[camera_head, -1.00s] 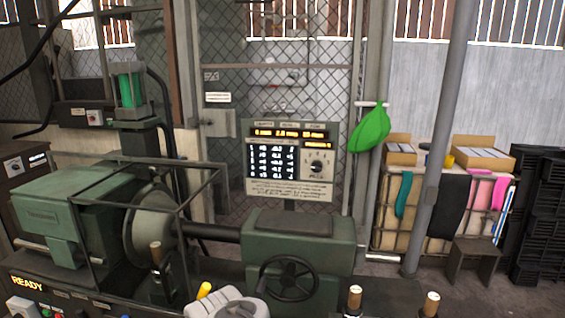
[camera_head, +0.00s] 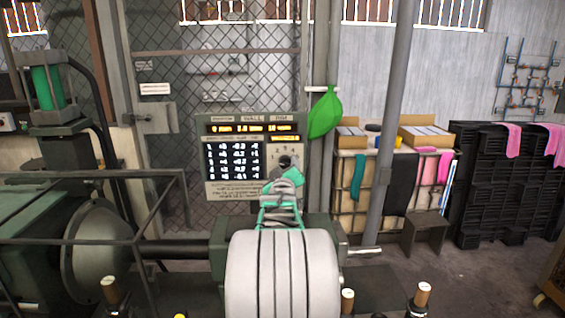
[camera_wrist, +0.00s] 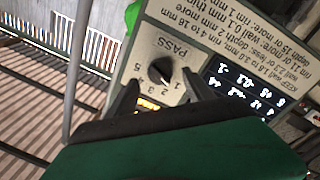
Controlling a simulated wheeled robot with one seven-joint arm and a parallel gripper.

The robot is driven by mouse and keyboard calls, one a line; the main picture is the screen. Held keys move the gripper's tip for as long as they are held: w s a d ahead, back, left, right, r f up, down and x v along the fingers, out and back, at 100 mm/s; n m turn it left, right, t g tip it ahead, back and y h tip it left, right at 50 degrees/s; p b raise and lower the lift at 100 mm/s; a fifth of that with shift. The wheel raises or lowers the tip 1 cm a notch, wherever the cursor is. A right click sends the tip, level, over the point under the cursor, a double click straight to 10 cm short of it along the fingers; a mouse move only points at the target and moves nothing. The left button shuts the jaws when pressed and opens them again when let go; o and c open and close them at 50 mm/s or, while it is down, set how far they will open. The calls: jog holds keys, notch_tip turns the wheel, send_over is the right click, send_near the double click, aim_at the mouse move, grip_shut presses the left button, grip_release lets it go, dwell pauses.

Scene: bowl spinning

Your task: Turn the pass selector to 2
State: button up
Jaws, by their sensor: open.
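The pass selector is a round black knob (camera_wrist: 163,71) on a pale control panel (camera_wrist: 205,40), which looks upside down in the wrist view. The word PASS and a ring of small digits surround the knob. Its pointer setting is too small to read surely. My gripper (camera_wrist: 162,80) is open, its two dark fingers pointing at the panel with the knob between them in the picture. I cannot tell whether they touch it. In the head view, my gripper (camera_head: 284,168) is in front of the lower right of the panel (camera_head: 232,190), covering much of the selector.
Lit displays (camera_head: 235,161) fill the panel's left side. A green bag (camera_head: 324,112) hangs to the right of the panel. The green lathe-like machine (camera_head: 95,250) with its cage bars stands below and left. Wooden-topped handles (camera_head: 420,295) stand at the front right.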

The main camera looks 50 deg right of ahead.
aim_at(285, 163)
jog(key=shift+x, duration=1.3)
jog(key=shift+c, duration=0.4)
grip_shut()
